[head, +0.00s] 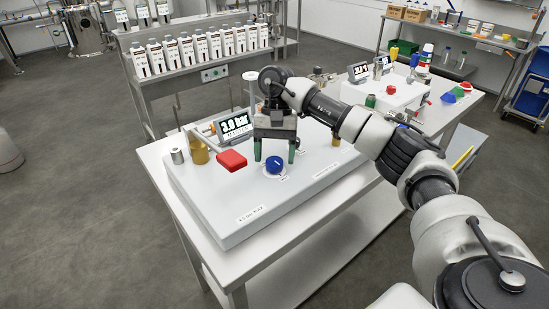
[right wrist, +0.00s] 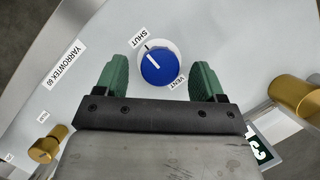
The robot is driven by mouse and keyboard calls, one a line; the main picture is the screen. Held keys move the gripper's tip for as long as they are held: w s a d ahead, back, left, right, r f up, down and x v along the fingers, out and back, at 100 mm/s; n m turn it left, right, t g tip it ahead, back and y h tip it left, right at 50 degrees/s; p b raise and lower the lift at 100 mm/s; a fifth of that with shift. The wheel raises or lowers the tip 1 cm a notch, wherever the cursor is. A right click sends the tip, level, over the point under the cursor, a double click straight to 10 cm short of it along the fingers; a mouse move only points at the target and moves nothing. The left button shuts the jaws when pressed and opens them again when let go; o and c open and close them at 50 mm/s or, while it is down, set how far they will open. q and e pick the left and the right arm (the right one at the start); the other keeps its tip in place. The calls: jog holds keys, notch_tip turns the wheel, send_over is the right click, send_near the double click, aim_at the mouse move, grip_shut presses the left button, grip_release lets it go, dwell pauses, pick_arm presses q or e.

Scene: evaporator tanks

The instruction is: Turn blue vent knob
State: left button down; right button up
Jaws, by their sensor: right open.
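The blue vent knob (head: 275,165) sits on the top of a light grey box on the table. In the right wrist view the knob (right wrist: 158,68) is round, with a white line pointing up-left toward the SHUT label (right wrist: 139,37). The VENT label (right wrist: 182,81) is at its lower right. My right gripper (head: 275,154) points down over the knob with its two green fingers apart. In the right wrist view the gripper (right wrist: 159,80) has one finger on each side of the knob, with visible gaps. My left gripper is not in view.
The grey box (head: 240,228) carries a red block (head: 231,160), a display reading 3.0 bar (head: 235,124) and a brass fitting (head: 197,150). A second white unit (head: 385,97) stands at the table's far right. Several bottles (head: 200,48) line a bench behind.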

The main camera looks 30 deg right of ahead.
jog(key=shift+s+a+f, duration=0.1)
jog(key=shift+s+f, duration=0.05)
jog(key=shift+f, duration=0.35)
jog(key=shift+c, duration=1.3)
jog(key=c, duration=0.7)
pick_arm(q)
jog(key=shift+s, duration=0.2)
